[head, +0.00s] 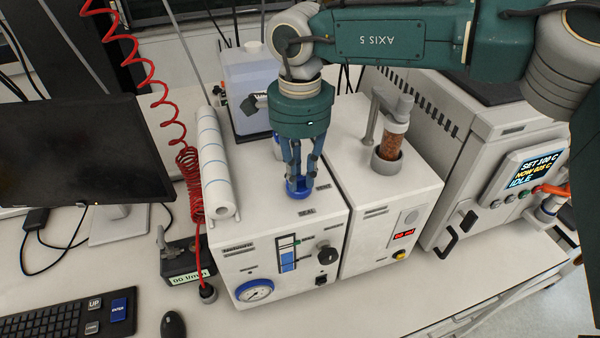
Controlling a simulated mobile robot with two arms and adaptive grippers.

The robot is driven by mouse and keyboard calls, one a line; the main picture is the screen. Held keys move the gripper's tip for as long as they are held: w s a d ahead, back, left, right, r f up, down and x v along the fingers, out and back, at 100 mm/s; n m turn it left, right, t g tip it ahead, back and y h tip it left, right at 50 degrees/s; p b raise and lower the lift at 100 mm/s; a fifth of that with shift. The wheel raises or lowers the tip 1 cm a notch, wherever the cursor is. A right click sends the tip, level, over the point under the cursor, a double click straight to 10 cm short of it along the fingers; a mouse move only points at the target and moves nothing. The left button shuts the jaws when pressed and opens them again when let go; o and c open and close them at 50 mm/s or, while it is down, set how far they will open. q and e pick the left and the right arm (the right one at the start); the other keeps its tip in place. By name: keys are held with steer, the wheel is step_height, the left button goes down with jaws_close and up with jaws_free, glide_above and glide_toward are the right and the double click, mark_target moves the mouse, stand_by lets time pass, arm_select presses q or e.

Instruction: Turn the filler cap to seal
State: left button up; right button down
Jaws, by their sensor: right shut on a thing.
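The filler cap (298,192) is a blue round cap on top of the white box unit (260,203), behind a small "SEAL" label on the top's front edge. My right gripper (299,181) points down from above with its fingers closed around the cap. The fingers cover much of the cap, so its turned position cannot be told. My left gripper is not in view.
A clear jug (250,85) stands behind. A column with brown granules (394,140) stands right. A monitor (75,150) is far left.

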steer(key=shift+w+f+m+b, duration=0.1)
steer(key=shift+f+m+b, duration=0.05)
steer(key=shift+m+b, duration=0.4)
steer(key=m+b, duration=0.4)
steer(key=b, duration=0.1)
steer(key=shift+a, duration=0.2)
steer(key=m+b, duration=0.2)
steer(key=m, duration=0.1)
steer(key=shift+m+b, duration=0.25)
steer(key=shift+b, duration=0.1)
steer(key=m+b, duration=0.1)
steer(key=m, duration=0.1)
steer(key=m+b, duration=0.1)
steer(key=m, duration=0.1)
steer(key=shift+a+r+m+b, duration=0.1)
steer(key=shift+r+m+b, duration=0.1)
steer(key=shift+m+b, duration=0.1)
steer(key=shift+w+r+m+b, duration=0.15)
steer(key=shift+m+b, duration=0.7)
steer(key=shift+m, duration=1.45)
steer(key=c, duration=1.6)
jaws_free()
steer(key=shift+c, duration=0.2)
steer(key=shift+o, duration=0.3)
